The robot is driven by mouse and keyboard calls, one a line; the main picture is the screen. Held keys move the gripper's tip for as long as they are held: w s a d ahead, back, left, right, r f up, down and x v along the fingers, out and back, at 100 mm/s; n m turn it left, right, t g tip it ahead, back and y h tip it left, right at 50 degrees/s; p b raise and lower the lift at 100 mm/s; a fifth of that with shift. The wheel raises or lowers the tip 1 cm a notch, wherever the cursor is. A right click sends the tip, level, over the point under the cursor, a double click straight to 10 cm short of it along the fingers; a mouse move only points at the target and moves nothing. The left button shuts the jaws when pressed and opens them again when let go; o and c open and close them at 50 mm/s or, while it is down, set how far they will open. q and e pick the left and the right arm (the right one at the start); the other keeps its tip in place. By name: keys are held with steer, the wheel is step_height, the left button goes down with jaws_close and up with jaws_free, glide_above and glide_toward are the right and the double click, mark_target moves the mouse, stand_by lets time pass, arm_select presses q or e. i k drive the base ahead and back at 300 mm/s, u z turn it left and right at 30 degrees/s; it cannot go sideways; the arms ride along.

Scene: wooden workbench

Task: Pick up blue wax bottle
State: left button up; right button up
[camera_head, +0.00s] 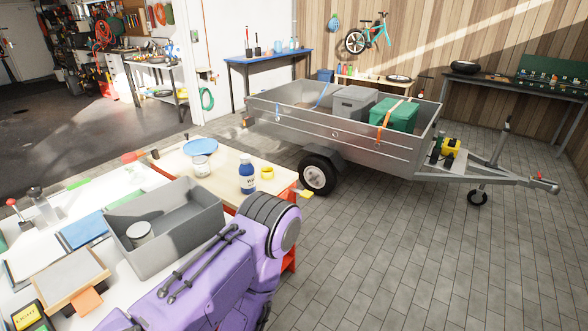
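The blue wax bottle (247,183) stands upright on the wooden top of the workbench (224,171), near its right end. It is dark blue with a white label and a white cap. A yellow tape-like ring (267,172) lies just to its right, and a small whitish can (202,166) stands to its left. Neither of my grippers is in view, so nothing shows touching the bottle.
A grey open bin (178,249) with a can inside stands left of the bottle. A metal trailer (330,135) with boxes stands beyond the bench. The paved floor (430,255) at right is clear.

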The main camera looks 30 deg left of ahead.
mark_target(246, 171)
steer(key=z, duration=0.15)
steer(key=i, duration=0.85)
steer(key=u, duration=0.7)
steer(key=i, duration=0.7)
steer(key=u, duration=0.8)
